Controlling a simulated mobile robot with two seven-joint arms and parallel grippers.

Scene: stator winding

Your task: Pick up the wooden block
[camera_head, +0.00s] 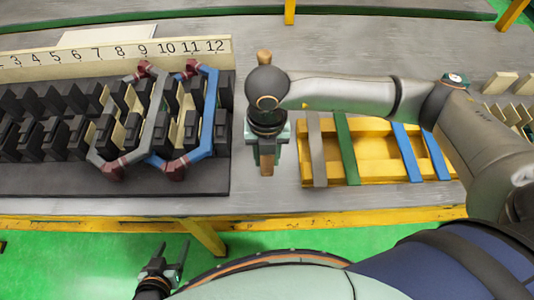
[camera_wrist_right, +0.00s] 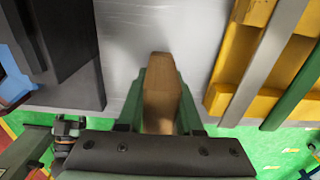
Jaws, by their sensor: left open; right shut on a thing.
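The wooden block (camera_wrist_right: 159,88) is brown and stands between the two green fingers of my right gripper (camera_wrist_right: 160,112) in the right wrist view. The fingers are shut on its sides, and its far end sticks out past them. In the head view, my right gripper (camera_head: 267,146) points down over the grey table between the slotted black rack and the yellow tray, with the block (camera_head: 267,164) showing below it. Whether the block touches the table is hard to tell. My left gripper (camera_head: 172,262) is open and empty, low in front of the table's edge.
The black rack (camera_head: 120,184) with several dark slotted pieces, a grey frame (camera_head: 152,128) and a blue frame (camera_head: 210,112) is at left. A numbered strip (camera_head: 110,62) lies behind it. The yellow tray (camera_head: 375,168) with grey, green and blue bars is at right.

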